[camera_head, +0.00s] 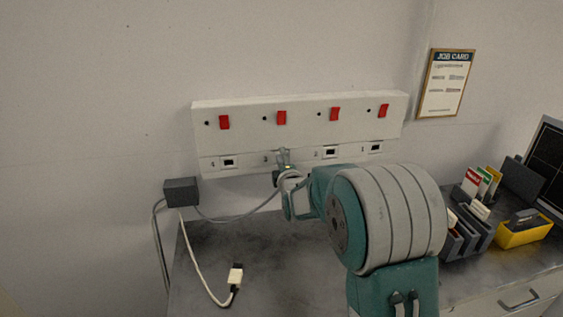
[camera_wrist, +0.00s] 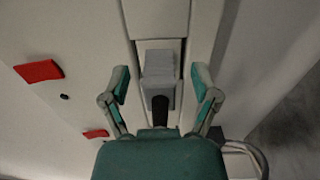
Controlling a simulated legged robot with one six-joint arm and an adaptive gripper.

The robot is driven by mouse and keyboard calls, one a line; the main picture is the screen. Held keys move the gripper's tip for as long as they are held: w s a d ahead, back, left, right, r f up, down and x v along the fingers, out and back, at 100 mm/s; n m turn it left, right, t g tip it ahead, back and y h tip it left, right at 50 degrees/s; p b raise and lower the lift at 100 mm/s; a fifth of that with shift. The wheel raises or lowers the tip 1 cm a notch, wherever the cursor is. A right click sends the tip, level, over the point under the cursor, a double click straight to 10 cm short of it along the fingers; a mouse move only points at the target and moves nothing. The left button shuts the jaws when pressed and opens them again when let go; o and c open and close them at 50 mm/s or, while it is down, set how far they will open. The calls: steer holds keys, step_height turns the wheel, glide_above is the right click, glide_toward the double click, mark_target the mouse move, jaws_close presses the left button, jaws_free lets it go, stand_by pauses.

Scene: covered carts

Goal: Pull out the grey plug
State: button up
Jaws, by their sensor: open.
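The grey plug (camera_wrist: 158,66) sits in a socket of the white wall panel (camera_head: 300,101), with a dark cable end leaving it toward me. In the wrist view my gripper (camera_wrist: 160,78) is open, with one finger on each side of the plug and visible gaps between. In the head view my gripper (camera_head: 283,160) is at the second socket from the left and mostly hides the plug. The panel has red switches (camera_head: 281,117) above its sockets.
A dark adapter box (camera_head: 181,191) is at the panel's lower left, its grey cable running toward my gripper. Card holders (camera_head: 470,228), a yellow bin (camera_head: 523,233) and a dark screen (camera_head: 548,165) stand at right.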

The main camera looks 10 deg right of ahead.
jaws_close()
steer(key=shift+s, duration=0.2)
steer(key=shift+s, duration=2.8)
